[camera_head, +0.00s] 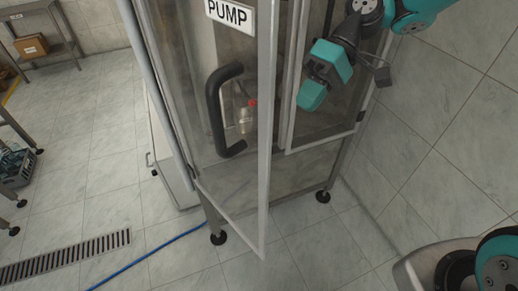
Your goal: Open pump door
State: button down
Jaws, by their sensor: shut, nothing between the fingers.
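The pump door (205,130) is a clear panel in a grey frame, with a "PUMP" sign (229,13) near its top. A black bow handle (214,110) is on it. The door stands ajar, hinged at the left, its free edge (267,150) swung out from the cabinet toward me. My gripper (311,97), teal, is at the upper right, to the right of the free edge and in front of the cabinet's other framed panel. It is shut and apart from the handle. Whether it touches the door frame is unclear.
A bottle with a red top (246,117) shows through the door. The cabinet stands on legs with black feet (323,196). A blue hose (150,253) and a floor drain (65,257) lie at the lower left. A tiled wall (440,110) is at the right.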

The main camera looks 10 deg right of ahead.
aim_at(264, 154)
jog(key=shift+s+a+r+p+x, duration=0.1)
jog(key=shift+a+r+p+x, duration=0.35)
jog(key=shift+x, duration=1.7)
jog(key=shift+s+a+r+p+x, duration=0.1)
jog(key=shift+p+x, duration=0.6)
jog(key=shift+x, duration=1.45)
jog(key=shift+s+a+r+p+x, duration=0.25)
jog(key=shift+p+x, duration=0.3)
jog(key=shift+x, duration=1.6)
jog(key=shift+r, duration=0.1)
